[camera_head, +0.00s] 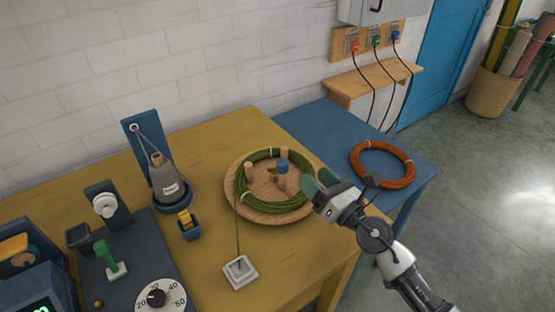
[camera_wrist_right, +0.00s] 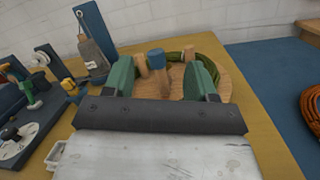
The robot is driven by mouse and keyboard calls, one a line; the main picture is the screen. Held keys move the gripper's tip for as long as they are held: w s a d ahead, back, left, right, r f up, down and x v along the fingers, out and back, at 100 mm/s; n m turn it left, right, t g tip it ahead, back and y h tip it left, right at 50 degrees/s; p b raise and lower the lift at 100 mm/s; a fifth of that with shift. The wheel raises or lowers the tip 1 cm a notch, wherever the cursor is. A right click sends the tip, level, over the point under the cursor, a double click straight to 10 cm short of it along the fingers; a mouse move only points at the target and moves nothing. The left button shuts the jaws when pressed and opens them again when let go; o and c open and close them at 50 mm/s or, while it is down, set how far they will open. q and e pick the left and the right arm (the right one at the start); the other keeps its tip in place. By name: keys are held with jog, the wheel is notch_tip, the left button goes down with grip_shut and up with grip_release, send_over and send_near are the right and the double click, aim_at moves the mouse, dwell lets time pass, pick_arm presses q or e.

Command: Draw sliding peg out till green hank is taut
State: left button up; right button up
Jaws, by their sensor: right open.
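A round wooden board (camera_head: 297,214) lies on the yellow table. The green hank (camera_head: 244,200) rests on it in a wide ring around the pegs and looks loose. A peg with a blue top (camera_head: 282,166) stands inside the ring, with a plain wooden peg (camera_head: 249,172) to its left and another (camera_head: 283,153) behind it. My right gripper (camera_head: 319,184) is open and empty at the board's right edge, apart from the blue-topped peg. In the right wrist view this peg (camera_wrist_right: 156,57) shows between the open fingers (camera_wrist_right: 160,72). My left gripper is not in view.
A green strand runs from the hank to a small white square holder (camera_head: 240,272). A grey weight (camera_head: 168,180) stands back left, beside a dark panel with a dial (camera_head: 160,297). An orange coil (camera_head: 383,164) lies on the blue table (camera_head: 330,130).

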aim_at(278, 161)
jog(key=n+g, duration=0.1)
jog(key=a+f+n+g, duration=0.1)
jog(key=n, duration=0.1)
jog(key=w+n+g, duration=0.1)
jog(key=n, duration=0.1)
jog(key=shift+a+f, duration=0.2)
jog(key=shift+f, duration=0.2)
jog(key=b+x, duration=0.1)
jog(key=x, duration=0.9)
jog(key=shift+w+a+r, duration=0.1)
jog(key=shift+w+a, duration=0.05)
jog(key=shift+a, duration=0.1)
